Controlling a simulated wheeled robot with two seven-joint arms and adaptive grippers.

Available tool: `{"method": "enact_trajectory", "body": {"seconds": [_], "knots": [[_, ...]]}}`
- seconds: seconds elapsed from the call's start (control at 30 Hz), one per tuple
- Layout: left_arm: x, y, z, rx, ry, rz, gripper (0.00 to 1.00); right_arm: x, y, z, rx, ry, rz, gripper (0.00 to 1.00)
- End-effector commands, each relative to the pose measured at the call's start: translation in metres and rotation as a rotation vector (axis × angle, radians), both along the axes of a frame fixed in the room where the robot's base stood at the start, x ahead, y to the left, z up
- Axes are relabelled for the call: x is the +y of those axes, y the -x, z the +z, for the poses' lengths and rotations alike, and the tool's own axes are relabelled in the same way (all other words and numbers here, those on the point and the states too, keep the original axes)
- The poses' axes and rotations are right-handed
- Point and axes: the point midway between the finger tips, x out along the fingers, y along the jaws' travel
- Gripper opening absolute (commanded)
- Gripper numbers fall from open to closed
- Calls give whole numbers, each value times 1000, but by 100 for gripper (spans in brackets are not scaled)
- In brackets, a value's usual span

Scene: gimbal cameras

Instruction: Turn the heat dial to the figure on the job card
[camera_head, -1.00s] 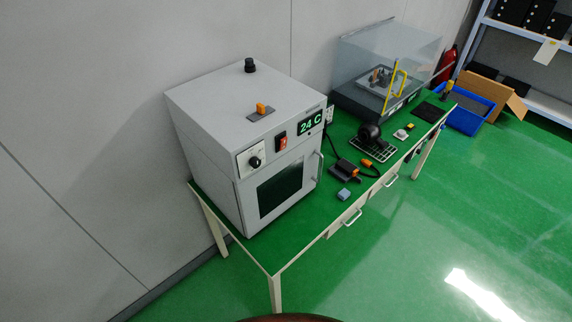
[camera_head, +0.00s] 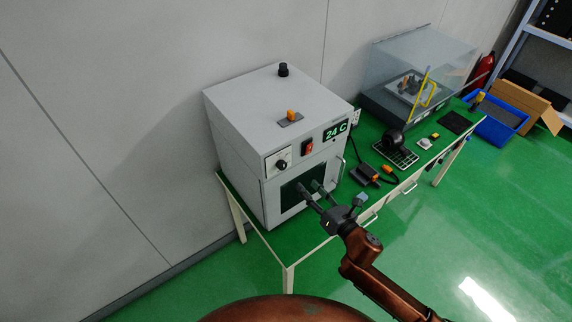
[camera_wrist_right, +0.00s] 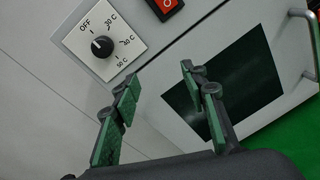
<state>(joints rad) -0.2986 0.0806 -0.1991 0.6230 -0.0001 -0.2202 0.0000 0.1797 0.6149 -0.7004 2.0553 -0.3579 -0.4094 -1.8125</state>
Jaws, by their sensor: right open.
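The heat dial (camera_head: 281,165) is a black knob on a white plate on the grey oven's (camera_head: 240,150) front. In the right wrist view the dial (camera_wrist_right: 102,46) is ringed by OFF, 30 C, 40 C and 50 C marks; a small white mark on it faces the upper left, towards OFF. The green display (camera_head: 335,131) reads 24 C. My right gripper (camera_head: 310,186) is open and empty in front of the oven door, below and right of the dial, apart from it. Its fingers (camera_wrist_right: 160,75) stand either side of empty space. I see no readable job card. My left gripper is out of view.
A red switch (camera_head: 307,147) sits between dial and display. The door handle (camera_head: 342,172) projects on the right. An orange-topped piece (camera_head: 291,116) and a black knob (camera_head: 283,69) are on the oven's top. Tools and a clear-covered machine (camera_head: 415,75) occupy the bench further right.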

Motion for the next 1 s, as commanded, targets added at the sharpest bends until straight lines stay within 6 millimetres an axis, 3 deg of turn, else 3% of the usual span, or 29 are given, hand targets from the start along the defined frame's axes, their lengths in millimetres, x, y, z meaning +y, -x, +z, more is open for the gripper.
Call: {"method": "enact_trajectory", "body": {"seconds": [0.03, 0.1, 0.2, 0.7, 1.0], "knots": [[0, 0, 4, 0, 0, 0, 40, 12, 10, 26, -68, 49, 39, 40], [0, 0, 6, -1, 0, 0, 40, 23, 22, 48, -142, 103, 75, 40], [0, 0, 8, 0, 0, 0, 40, 32, 29, 64, -198, 143, 102, 40], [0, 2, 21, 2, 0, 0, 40, 75, -21, 68, -211, 151, 106, 40], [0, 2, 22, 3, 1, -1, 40, 80, -29, 66, -209, 152, 105, 40]]}}
